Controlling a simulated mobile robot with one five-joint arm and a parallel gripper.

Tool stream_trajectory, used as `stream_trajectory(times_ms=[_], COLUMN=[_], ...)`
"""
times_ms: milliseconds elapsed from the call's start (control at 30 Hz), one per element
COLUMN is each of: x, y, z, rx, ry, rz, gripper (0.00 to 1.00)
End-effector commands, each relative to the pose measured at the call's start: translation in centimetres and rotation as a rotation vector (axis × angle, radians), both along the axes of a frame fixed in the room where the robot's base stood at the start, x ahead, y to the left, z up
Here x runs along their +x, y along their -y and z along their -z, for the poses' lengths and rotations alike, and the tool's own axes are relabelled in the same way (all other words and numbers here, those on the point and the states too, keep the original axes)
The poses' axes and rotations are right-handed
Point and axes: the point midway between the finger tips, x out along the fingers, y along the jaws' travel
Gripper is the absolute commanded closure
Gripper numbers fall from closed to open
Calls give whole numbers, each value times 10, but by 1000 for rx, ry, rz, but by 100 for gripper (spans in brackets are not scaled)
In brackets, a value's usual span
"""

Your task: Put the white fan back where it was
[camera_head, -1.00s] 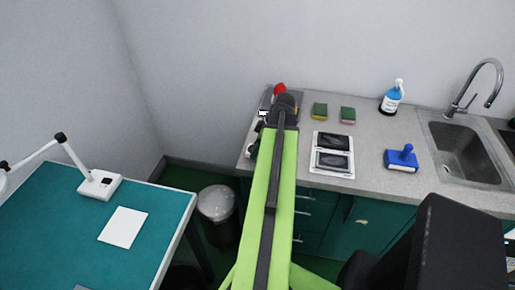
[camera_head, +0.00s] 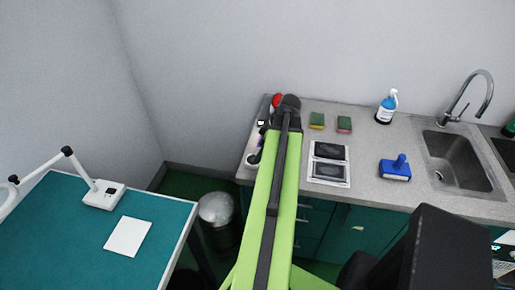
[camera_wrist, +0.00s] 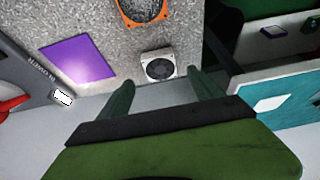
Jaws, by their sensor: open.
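The white fan (camera_wrist: 158,66), a small square frame with a dark round rotor, lies on the speckled grey counter near its edge in the wrist view. My gripper (camera_wrist: 160,78) is open, with one finger on each side of the fan in the picture and nothing held. I cannot tell how far above the counter the fingers are. In the head view my arm covers much of the counter's left end and my fingers are hidden.
An orange fan (camera_wrist: 143,9) and a purple square (camera_wrist: 78,60) lie near the white fan. In the head view, sponges (camera_head: 317,121), a black-and-white panel (camera_head: 329,163) and a blue brush (camera_head: 396,168) occupy the counter.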

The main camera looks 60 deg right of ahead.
Motion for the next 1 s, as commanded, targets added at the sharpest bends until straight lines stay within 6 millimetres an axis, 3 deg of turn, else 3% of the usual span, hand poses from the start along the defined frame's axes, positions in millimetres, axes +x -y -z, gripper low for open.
stream_trajectory(times_ms=[33, 200, 667, 767, 833, 967, 1000], x=[-5, -19, -21, 6, 43, 124, 145], y=[2, 6, 5, -12, -41, -123, -151], z=[-25, -56, -60, -59, -57, -52, -50], rx=[-1, 0, 2, 20, 44, 77, 81], ry=[0, 0, -3, -27, -66, -170, -202], rz=[1, 1, -2, -2, 5, 40, 56], gripper=[24, 24, 24, 24, 24, 24, 24])
